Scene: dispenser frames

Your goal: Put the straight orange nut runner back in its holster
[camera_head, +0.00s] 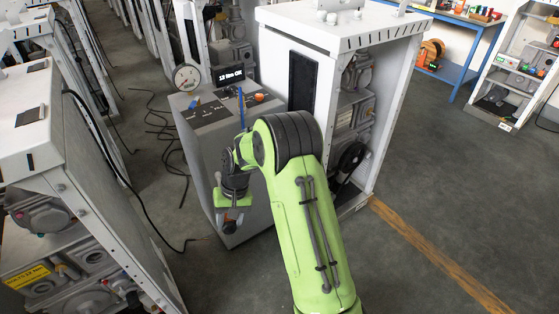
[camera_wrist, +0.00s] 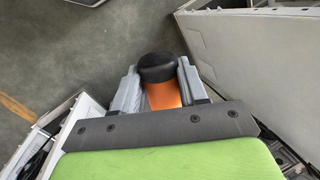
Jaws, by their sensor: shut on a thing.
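The straight orange nut runner (camera_wrist: 163,95) shows in the wrist view as an orange body with a round black end. It sits between the two grey fingers of my gripper (camera_wrist: 158,82), which are shut on it. Its other end is hidden behind the gripper's dark plate. In the head view my gripper (camera_head: 231,213) is low beside the front of a grey cabinet (camera_head: 255,185), above the floor. The tool's orange body cannot be made out there. I cannot pick out the holster for certain in either view.
Black cables (camera_head: 165,135) lie on the floor.

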